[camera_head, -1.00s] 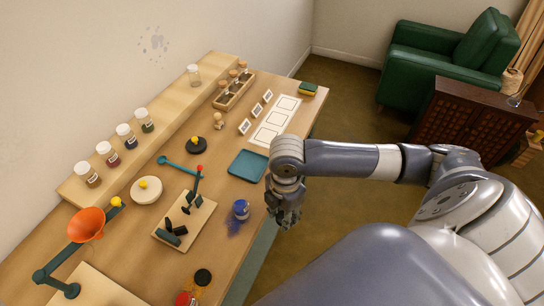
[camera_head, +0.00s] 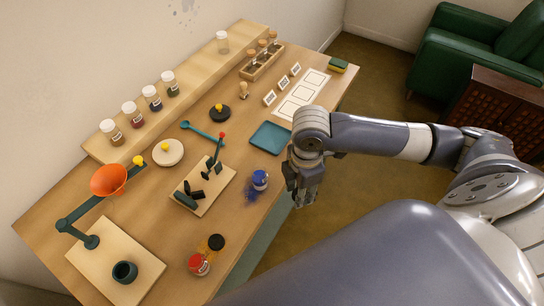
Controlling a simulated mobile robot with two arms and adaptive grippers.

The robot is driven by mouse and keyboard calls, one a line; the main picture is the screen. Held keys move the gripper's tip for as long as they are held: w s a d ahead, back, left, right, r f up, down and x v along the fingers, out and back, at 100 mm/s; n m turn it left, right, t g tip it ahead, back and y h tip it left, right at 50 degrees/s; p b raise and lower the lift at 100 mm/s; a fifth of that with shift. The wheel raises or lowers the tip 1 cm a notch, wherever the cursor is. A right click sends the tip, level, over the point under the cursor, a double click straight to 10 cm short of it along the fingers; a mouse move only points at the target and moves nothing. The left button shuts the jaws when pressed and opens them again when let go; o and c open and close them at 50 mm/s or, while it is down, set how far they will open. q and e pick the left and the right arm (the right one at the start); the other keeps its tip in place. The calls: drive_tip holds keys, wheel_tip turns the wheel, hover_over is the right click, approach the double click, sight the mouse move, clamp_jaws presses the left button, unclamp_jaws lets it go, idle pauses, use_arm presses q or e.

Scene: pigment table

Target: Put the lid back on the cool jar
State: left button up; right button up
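My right gripper (camera_head: 303,196) hangs just right of the blue jar, past the table's front edge. It looks empty, and its finger opening is too small to judge. My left gripper is out of view.
Several labelled jars (camera_head: 151,97) line the back shelf. A teal tray (camera_head: 270,138) lies beyond the blue jar. A wooden board (camera_head: 218,190) with dark pieces stands left of it.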

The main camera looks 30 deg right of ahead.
use_arm(q)
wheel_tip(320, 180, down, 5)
drive_tip(key=b, duration=0.4)
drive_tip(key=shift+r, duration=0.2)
use_arm(e)
drive_tip(key=w+a+r+m, duration=0.2)
drive_tip(key=a+r+m, duration=0.3)
drive_tip(key=r+m, duration=0.4)
drive_tip(key=m, duration=0.7)
drive_tip(key=shift+w+a+r, duration=0.2)
drive_tip(key=shift+w+r, duration=0.1)
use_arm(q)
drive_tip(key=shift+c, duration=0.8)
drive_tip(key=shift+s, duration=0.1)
